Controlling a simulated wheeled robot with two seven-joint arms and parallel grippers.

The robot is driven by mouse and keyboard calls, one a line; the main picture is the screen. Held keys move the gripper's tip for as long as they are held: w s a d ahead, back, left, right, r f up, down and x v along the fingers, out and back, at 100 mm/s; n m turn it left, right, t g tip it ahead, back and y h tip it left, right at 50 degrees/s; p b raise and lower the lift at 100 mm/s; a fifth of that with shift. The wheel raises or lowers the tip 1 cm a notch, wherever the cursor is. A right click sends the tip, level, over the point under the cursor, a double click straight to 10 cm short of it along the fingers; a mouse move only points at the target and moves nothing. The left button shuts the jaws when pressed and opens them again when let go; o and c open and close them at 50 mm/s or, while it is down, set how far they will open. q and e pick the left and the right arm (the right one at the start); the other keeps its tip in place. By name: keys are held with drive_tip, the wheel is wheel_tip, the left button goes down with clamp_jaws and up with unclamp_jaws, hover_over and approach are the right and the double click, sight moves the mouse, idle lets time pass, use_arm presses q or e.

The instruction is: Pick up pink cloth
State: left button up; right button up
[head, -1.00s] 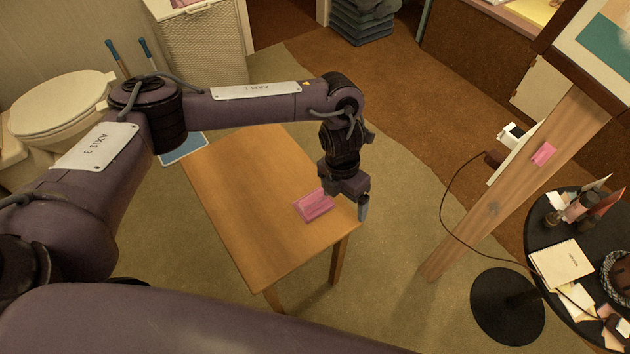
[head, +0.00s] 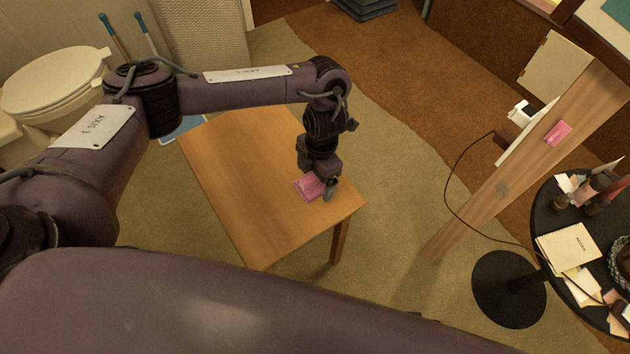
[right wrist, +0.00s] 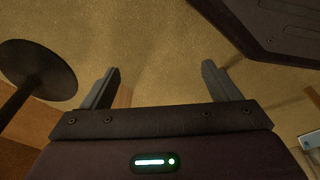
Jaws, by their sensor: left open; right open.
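The pink cloth (head: 308,188) lies folded on the wooden table (head: 240,175), near its right end in the head view. My left gripper (head: 329,192) points down at the cloth and hides part of it. Its jaws are open, and one finger shows at the cloth's right side. I cannot tell whether it touches the cloth. My right gripper (right wrist: 160,90) shows in the right wrist view with its two fingers wide apart and nothing between them, above the carpet.
A wooden post (head: 530,150) with a pink note stands right of the table. A round black table (head: 545,215) with a notebook (head: 568,248) and other items is at the far right. A toilet (head: 55,80) stands at the left. The table's left part is bare.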

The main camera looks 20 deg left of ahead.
use_arm(q)
drive_tip(key=c, duration=1.1)
drive_tip(key=shift+o, duration=0.2)
drive_tip(key=shift+r, duration=0.15)
drive_tip(key=shift+r, duration=0.2)
use_arm(e)
drive_tip(key=s+d+f+p, duration=0.25)
drive_tip(key=s+p, duration=0.35)
drive_tip(key=s, duration=0.5)
use_arm(q)
drive_tip(key=s+a+r+m+t+p, duration=0.1)
drive_tip(key=a+r+m+p, duration=0.2)
drive_tip(key=r+m, duration=0.6)
drive_tip(key=s+a+r+m+t+p, duration=0.1)
drive_tip(key=r+m, duration=0.8)
drive_tip(key=r, duration=1.4)
drive_tip(key=shift+s+a+p, duration=0.75)
drive_tip(key=shift+a+p, duration=0.15)
drive_tip(key=shift+p, duration=0.05)
use_arm(e)
drive_tip(key=shift+g, duration=0.4)
drive_tip(key=s+r, duration=0.2)
drive_tip(key=r, duration=0.1)
drive_tip(key=s+r, duration=0.1)
drive_tip(key=r, duration=0.1)
drive_tip(key=shift+d, duration=0.1)
